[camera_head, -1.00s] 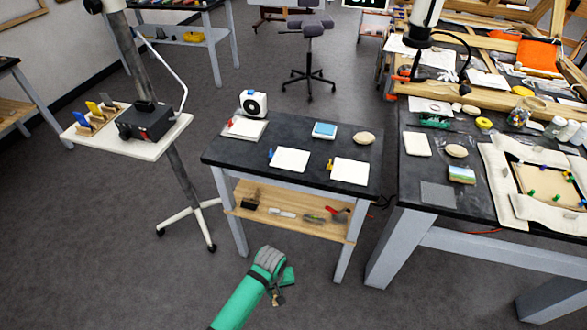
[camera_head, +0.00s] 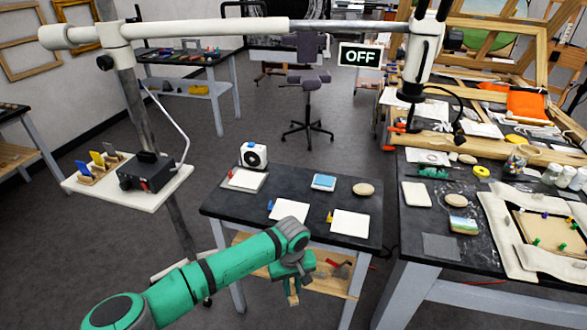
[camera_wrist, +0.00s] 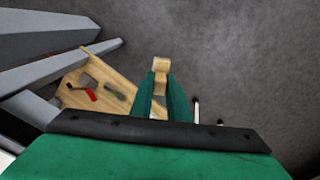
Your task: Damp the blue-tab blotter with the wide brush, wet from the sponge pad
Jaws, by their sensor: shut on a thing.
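My gripper (camera_head: 292,288) is in front of the small dark-topped table, below its top and near the lower shelf. It is shut on a tan wooden piece, probably the wide brush (camera_wrist: 160,64), which shows between the fingers in the wrist view; no bristles can be made out. The blue-tab blotter (camera_head: 289,211) is a white sheet lying flat on the table, its blue tab at the left edge. The sponge pad (camera_head: 323,182) is a light-blue block in a pale tray behind it. My arm hides part of the shelf.
A yellow-tab blotter (camera_head: 350,223) lies to the right, a red-tab one (camera_head: 245,179) at back left. A white fan-like box (camera_head: 254,155) and a beige oval (camera_head: 363,189) also stand there.

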